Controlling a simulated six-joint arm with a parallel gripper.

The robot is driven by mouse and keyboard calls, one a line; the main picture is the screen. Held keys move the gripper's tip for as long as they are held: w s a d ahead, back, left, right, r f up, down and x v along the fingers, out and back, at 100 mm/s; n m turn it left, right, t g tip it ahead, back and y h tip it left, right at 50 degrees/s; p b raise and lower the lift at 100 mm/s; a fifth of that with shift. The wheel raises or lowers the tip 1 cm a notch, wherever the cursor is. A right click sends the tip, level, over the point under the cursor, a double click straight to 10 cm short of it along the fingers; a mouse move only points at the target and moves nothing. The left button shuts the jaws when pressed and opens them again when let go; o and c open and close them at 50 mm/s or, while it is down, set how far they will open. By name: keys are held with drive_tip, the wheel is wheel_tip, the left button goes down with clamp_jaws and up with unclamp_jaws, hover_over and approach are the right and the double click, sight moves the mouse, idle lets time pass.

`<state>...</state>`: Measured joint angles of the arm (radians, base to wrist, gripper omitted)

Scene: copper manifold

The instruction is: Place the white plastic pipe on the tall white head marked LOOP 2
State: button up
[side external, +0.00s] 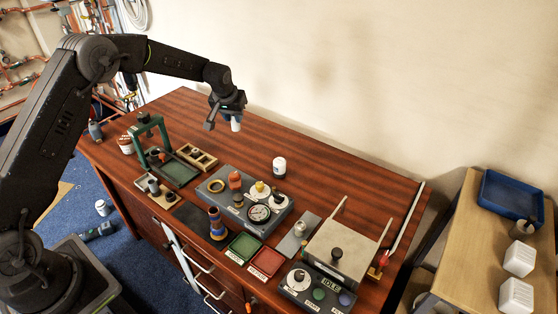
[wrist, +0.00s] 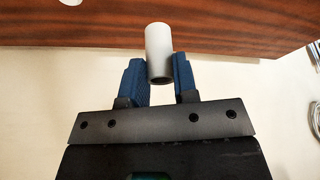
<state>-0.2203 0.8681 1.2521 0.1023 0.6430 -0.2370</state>
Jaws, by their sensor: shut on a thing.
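My gripper (side external: 228,108) is high above the back of the wooden table, left of centre in the side view. It is shut on the white plastic pipe (side external: 236,124), which hangs below the fingers. In the wrist view the pipe (wrist: 159,52) sits between the two blue fingers of my gripper (wrist: 160,78), its open end facing the camera. A grey manifold block (side external: 222,200) on the table carries a gauge, an orange head, a white-and-yellow head (side external: 260,188) and a white head with a dark knob (side external: 279,200). The LOOP 2 marking is not readable. The pipe is apart from all heads.
A white cylinder (side external: 280,166) stands alone behind the block. A green frame (side external: 147,130) and wooden rack (side external: 197,157) stand at left. Green and red trays (side external: 266,262) and a control box (side external: 316,290) are in front. The table's back strip is mostly clear.

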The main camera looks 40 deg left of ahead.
drive_tip(key=d, duration=0.4)
hover_over(279, 162)
wheel_tip(279, 162, down, 6)
drive_tip(key=shift+f, duration=2.1)
drive_tip(key=shift+f, duration=0.1)
drive_tip(key=o, duration=0.9)
